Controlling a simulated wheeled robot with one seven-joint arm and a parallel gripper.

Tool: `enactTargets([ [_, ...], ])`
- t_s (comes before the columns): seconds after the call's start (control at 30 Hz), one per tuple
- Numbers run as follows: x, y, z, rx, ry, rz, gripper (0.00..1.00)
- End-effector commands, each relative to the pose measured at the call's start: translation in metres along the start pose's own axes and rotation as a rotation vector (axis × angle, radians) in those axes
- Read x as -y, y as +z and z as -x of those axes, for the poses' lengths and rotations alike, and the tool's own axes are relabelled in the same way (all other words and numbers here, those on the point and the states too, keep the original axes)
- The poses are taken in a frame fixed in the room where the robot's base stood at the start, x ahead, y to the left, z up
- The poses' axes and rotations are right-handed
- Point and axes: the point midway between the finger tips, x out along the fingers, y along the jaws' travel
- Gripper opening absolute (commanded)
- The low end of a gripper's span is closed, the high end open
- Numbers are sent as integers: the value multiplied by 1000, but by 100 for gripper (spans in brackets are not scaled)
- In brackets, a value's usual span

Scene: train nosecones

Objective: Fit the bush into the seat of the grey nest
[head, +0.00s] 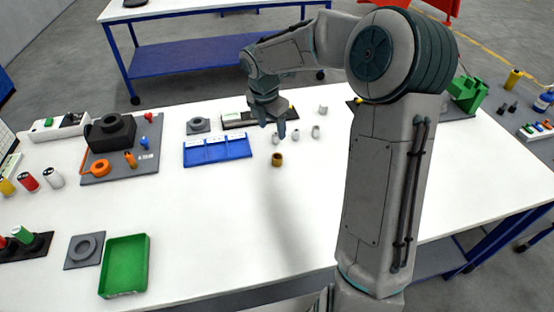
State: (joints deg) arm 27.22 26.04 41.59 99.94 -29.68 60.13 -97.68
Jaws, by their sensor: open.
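A small brown, hollow cylinder (277,160), which looks like the bush, stands upright on the white table. A grey square plate with a round ring seat (84,250) lies at the front left, beside the green tray. A similar grey plate with a ring (198,125) lies farther back, behind the blue tray. I cannot tell which of the two is the grey nest. Both seats look empty. My gripper (272,124) is open, pointing down above the table, behind the brown cylinder and apart from it. It seems to hold nothing.
Small grey cylinders (296,134) stand close to my gripper. A blue compartment tray (217,150) and a green tray (124,266) lie left. A black block on a grey board (111,133) stands at the back left. The table's middle front is clear.

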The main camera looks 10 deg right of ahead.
Motion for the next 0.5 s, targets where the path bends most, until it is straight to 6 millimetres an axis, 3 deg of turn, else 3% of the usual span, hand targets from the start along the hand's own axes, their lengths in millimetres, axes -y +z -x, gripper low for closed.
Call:
enactTargets([
  [0.13, -15, 11, -14, -29, 22, 131, 57],
  [0.37, -21, 16, -27, -40, 32, 200, 57],
  [0.5, -21, 14, -52, -41, 31, 201, 57],
])
